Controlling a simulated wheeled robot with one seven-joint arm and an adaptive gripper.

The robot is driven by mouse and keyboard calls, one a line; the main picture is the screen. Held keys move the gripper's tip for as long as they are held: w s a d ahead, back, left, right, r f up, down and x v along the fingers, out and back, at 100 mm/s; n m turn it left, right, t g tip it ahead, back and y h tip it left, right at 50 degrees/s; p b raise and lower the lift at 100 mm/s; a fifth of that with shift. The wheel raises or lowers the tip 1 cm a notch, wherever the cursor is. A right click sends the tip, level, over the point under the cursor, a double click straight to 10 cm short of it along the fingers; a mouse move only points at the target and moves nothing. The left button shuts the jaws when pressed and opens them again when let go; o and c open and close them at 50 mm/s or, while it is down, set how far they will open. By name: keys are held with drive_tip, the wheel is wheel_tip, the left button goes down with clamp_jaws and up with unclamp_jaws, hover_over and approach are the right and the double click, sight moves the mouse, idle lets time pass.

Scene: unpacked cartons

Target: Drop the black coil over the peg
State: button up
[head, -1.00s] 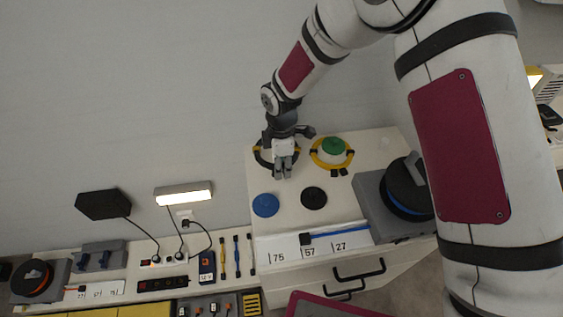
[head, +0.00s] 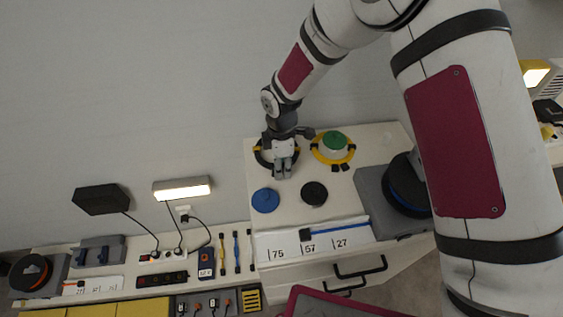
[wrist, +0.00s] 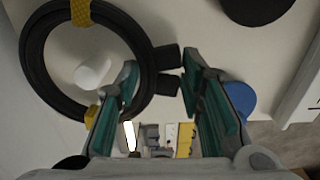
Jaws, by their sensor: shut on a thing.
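The black coil (wrist: 33,62) is a ring with yellow bands. In the wrist view my gripper (wrist: 160,72) has its fingers on either side of the coil's right side, near its two black ends. The post is hidden there.
A green-topped post (head: 334,142) with a yellow coil (head: 317,155) around it stands just right. A blue disc (head: 265,201) and a black disc (head: 314,193) lie in front. A grey block with a dark reel (head: 404,190) stands at the right. The wall is close behind.

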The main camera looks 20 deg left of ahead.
drive_tip(key=shift+f+b, duration=0.5)
drive_tip(key=shift+f, duration=0.45)
drive_tip(key=o, duration=1.4)
drive_tip(key=shift+c, duration=0.2)
wheel_tip(320, 180, up, 12)
